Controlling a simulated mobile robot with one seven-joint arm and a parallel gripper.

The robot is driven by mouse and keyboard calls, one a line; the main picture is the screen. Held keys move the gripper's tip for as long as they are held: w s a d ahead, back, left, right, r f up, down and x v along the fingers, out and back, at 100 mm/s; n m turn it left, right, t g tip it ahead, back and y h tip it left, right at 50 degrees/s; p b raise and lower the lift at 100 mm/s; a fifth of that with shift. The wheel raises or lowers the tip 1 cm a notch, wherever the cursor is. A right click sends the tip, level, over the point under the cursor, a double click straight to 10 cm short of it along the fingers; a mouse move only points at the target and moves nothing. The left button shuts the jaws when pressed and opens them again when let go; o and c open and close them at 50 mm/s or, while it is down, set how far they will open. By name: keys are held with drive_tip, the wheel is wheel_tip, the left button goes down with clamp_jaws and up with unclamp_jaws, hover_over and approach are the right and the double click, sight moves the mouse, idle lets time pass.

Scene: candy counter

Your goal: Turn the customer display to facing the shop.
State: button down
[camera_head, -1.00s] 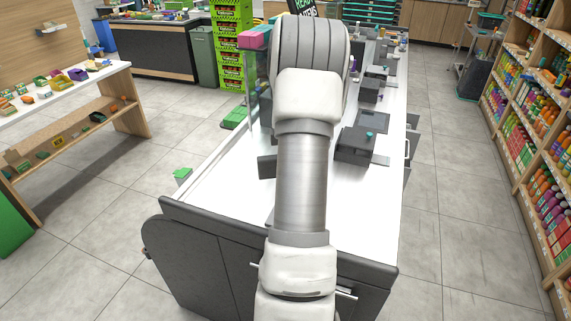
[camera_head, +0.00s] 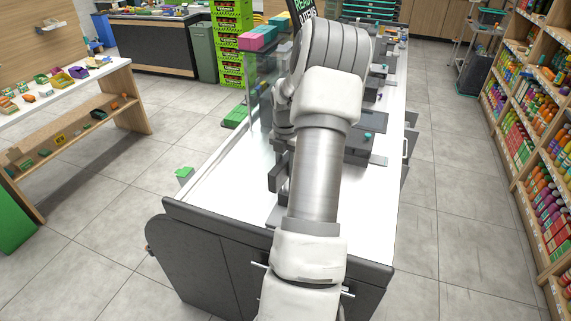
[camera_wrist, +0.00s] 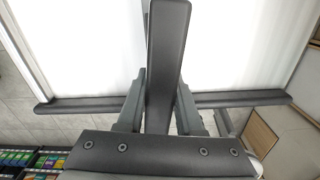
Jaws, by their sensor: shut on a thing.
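The customer display (camera_wrist: 168,40) is a dark grey slab, seen nearly edge-on in the wrist view, standing over the white counter top. My gripper (camera_wrist: 160,80) is shut on it, one finger on each side. In the head view a dark panel, which looks like the same display (camera_head: 273,178), shows just left of my arm above the near part of the counter. My arm hides the rest of it, and its screen face cannot be made out.
The long white counter (camera_head: 220,182) has a dark near edge. Dark devices (camera_head: 360,148) stand on it right of my arm. A clear screen (camera_head: 262,95) stands on its left side. Stocked shelves (camera_head: 530,140) line the right, with open floor between.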

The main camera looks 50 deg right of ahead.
drive_tip(key=shift+r+n+p, duration=0.1)
drive_tip(key=shift+n+p, duration=0.25)
drive_tip(key=shift+n, duration=0.45)
drive_tip(key=c, duration=0.6)
unclamp_jaws()
drive_tip(key=shift+o, duration=0.2)
wheel_tip(320, 180, up, 17)
drive_tip(key=b, duration=0.1)
drive_tip(key=shift+r, duration=0.15)
